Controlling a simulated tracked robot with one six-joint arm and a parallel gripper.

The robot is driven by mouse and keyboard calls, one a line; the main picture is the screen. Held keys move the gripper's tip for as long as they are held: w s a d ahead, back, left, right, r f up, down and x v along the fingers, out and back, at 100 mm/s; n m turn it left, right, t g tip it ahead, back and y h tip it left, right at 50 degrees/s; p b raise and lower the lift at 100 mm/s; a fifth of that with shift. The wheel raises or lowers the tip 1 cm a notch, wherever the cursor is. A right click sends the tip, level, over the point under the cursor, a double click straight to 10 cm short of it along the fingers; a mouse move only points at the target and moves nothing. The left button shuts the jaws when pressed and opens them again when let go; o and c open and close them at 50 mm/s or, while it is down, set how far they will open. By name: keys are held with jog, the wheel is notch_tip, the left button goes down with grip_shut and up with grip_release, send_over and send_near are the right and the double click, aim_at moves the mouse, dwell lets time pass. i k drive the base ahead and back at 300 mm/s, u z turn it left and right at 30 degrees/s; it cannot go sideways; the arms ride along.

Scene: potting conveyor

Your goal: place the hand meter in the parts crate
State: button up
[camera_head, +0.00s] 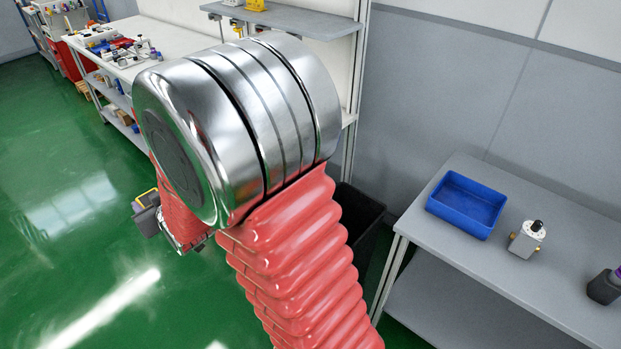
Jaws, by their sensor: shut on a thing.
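The parts crate, which I take to be the open blue bin (438,209), stands on the grey table at the right and looks empty. My gripper (160,222) shows only in part at the left, behind my own large arm link. A small grey and yellow thing (146,214), which I take to be the hand meter, is at my gripper, held above the green floor. My gripper is shut on it. The fingertips are mostly hidden. The held thing is far to the left of the crate.
A silver block with a black knob (526,240) stands right of the crate, and a dark bottle (604,288) at the table's right edge. A black bin (362,212) stands left of the table. A cluttered workbench (165,50) is at the back left. The green floor at left is open.

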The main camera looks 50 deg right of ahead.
aim_at(464, 208)
jog(key=z, duration=0.4)
jog(key=i, duration=0.75)
jog(key=z, duration=0.55)
jog(key=k, duration=0.95)
jog(key=z, duration=0.15)
jog(key=i, duration=0.85)
